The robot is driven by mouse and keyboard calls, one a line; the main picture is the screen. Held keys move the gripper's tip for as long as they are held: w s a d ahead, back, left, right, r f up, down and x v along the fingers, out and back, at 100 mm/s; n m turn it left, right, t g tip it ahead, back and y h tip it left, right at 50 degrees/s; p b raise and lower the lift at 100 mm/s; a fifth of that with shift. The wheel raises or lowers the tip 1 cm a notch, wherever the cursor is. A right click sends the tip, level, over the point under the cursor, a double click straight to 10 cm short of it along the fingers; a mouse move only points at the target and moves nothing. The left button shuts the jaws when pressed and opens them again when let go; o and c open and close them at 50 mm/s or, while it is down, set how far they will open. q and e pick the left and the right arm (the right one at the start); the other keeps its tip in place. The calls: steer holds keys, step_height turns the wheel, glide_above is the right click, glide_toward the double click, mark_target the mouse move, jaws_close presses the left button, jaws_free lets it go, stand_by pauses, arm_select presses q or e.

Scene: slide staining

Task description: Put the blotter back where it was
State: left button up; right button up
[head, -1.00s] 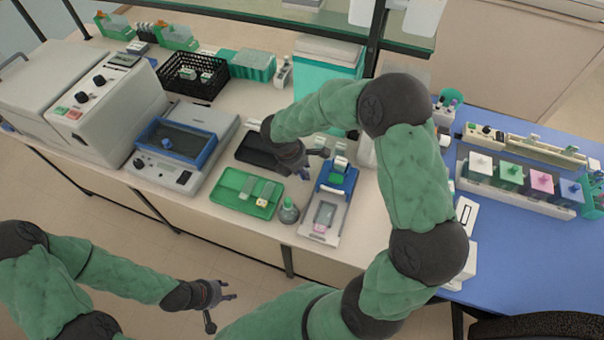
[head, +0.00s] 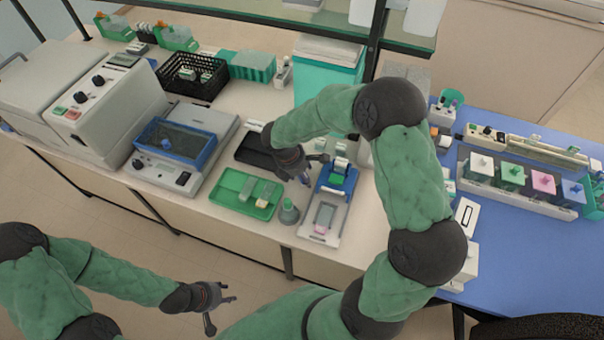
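I cannot tell for sure which thing is the blotter. A small white and green block (head: 338,179) sits on the blue rear part of a pale slide stand (head: 316,236), and it may be the blotter. My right gripper (head: 314,170) hangs over the bench just left of this block, with its fingers apart and nothing clearly seen between them. Whether it touches the block cannot be told. My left gripper (head: 221,311) is open and empty, low over the floor in front of the bench.
A green tray (head: 227,202) with slides and a small flask (head: 288,212) stand left of the stand. A black tray (head: 246,151) lies behind, partly hidden by my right arm. A blue-framed bath (head: 150,137) is left; staining jars (head: 512,174) are on the blue mat.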

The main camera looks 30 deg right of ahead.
steer(key=p+v, duration=0.2)
steer(key=v, duration=1)
steer(key=shift+s, duration=0.1)
stand_by(0.9)
